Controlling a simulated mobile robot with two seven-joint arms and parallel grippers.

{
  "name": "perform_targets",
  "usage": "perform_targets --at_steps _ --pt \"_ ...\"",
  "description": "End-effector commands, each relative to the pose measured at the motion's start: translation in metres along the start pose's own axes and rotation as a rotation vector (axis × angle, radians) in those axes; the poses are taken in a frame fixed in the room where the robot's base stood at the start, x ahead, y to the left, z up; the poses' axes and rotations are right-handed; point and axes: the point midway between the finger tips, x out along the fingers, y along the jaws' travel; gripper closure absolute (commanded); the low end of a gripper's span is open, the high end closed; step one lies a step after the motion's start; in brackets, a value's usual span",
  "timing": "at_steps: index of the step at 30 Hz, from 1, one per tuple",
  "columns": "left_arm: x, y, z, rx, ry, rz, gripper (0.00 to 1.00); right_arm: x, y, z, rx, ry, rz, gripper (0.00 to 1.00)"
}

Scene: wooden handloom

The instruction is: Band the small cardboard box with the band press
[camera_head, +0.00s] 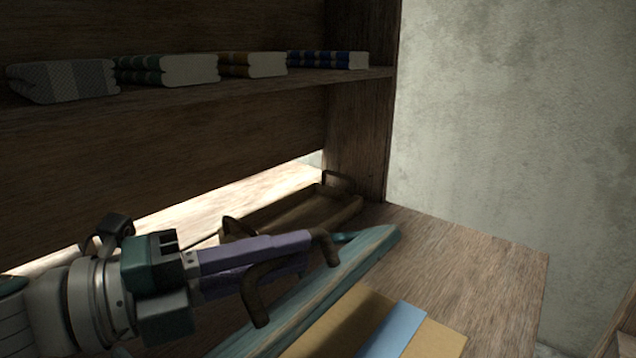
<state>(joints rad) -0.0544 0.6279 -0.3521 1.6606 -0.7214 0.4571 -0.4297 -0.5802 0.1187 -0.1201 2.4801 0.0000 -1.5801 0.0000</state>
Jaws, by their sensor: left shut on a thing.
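A tan, flat-topped piece (331,318), which looks like the small cardboard box, lies at the bottom edge of the head view, partly cut off. A light blue strip (392,329) runs across it. A long, worn teal bar (372,252) lies along its far side; it may be part of the band press. My left gripper (292,284), with purple fingers and brown hooked tips, reaches in from the left over the bar. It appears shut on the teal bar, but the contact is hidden. My right gripper is not in view.
A brown wooden tray (338,212) with raised handles stands behind my left gripper. A shelf (230,90) above holds several folded cloths (178,68). The wooden tabletop (470,262) is clear at the right, up to its edge near the wall.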

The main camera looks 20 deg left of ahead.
Motion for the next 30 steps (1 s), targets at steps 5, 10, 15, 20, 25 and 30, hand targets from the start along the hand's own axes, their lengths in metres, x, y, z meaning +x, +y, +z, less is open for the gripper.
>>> perform_targets --at_steps 5,10,15,20,25,30 --pt "0.014 0.013 -0.033 0.144 0.006 0.055 1.00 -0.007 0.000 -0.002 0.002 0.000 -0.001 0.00" --pt "0.023 0.032 -0.056 0.267 0.006 0.105 1.00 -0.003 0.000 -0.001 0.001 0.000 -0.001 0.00" --pt "0.030 0.048 -0.072 0.342 0.004 0.138 1.00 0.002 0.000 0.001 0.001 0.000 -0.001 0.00" --pt "0.033 0.057 -0.080 0.340 0.004 0.137 1.00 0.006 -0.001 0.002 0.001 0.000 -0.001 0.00" --pt "0.035 0.062 -0.085 0.340 0.005 0.137 1.00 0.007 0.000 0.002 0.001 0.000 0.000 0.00" --pt "0.035 0.064 -0.086 0.340 0.004 0.139 1.00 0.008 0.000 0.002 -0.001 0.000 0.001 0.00"
